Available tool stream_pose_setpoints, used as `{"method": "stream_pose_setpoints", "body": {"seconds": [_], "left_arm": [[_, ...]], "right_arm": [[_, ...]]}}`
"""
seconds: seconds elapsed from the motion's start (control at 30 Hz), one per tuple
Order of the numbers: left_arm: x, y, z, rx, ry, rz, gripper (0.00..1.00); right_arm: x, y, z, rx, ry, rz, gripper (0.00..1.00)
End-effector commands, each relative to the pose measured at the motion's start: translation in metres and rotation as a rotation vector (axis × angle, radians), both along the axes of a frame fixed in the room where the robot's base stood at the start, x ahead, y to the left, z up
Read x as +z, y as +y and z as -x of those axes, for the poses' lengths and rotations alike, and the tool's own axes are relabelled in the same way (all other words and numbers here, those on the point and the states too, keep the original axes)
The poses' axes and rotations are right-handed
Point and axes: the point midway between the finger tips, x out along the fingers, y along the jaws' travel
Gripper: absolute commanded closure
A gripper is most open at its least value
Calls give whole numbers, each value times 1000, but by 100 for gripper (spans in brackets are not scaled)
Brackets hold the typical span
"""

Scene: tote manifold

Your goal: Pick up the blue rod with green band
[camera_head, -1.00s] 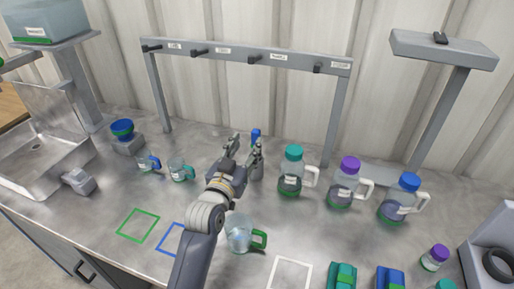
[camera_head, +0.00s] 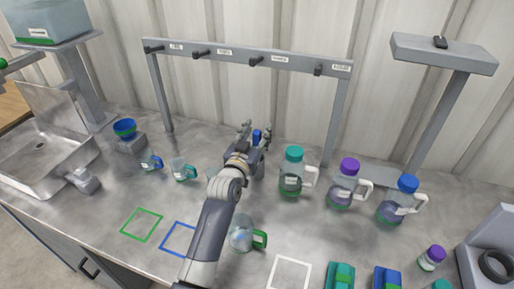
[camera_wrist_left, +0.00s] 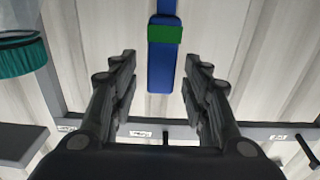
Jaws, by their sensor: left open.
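The blue rod with green band (camera_wrist_left: 164,72) shows upright in the left wrist view, with the green band across it. In that view it lies between the two spread fingers of my left gripper (camera_wrist_left: 160,92), and neither finger visibly touches it. In the head view the blue top of the rod (camera_head: 257,136) shows between the fingertips of my left gripper (camera_head: 255,134). The lower part of the rod is hidden behind the gripper. My left gripper is open. My right gripper is not in view.
Lidded bottles with teal (camera_head: 294,154), purple (camera_head: 349,166) and blue (camera_head: 408,184) caps stand just right of the gripper. A clear jug with a green handle (camera_head: 243,234) stands in front. A grey rack with hooks (camera_head: 240,57) rises behind. Small cups (camera_head: 183,170) stand left.

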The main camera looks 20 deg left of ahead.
Motion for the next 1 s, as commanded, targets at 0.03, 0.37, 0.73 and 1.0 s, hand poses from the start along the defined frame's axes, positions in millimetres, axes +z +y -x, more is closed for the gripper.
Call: {"method": "stream_pose_setpoints", "body": {"seconds": [0.03,0.37,0.73,1.0], "left_arm": [[0,0,0,0,0,0,57],[-1,0,0,0,1,0,97],[3,0,0,0,-1,1,98],[50,0,0,0,-6,1,98]], "right_arm": [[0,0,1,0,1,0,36],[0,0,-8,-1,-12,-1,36],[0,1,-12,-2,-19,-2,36],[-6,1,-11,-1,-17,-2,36]]}}
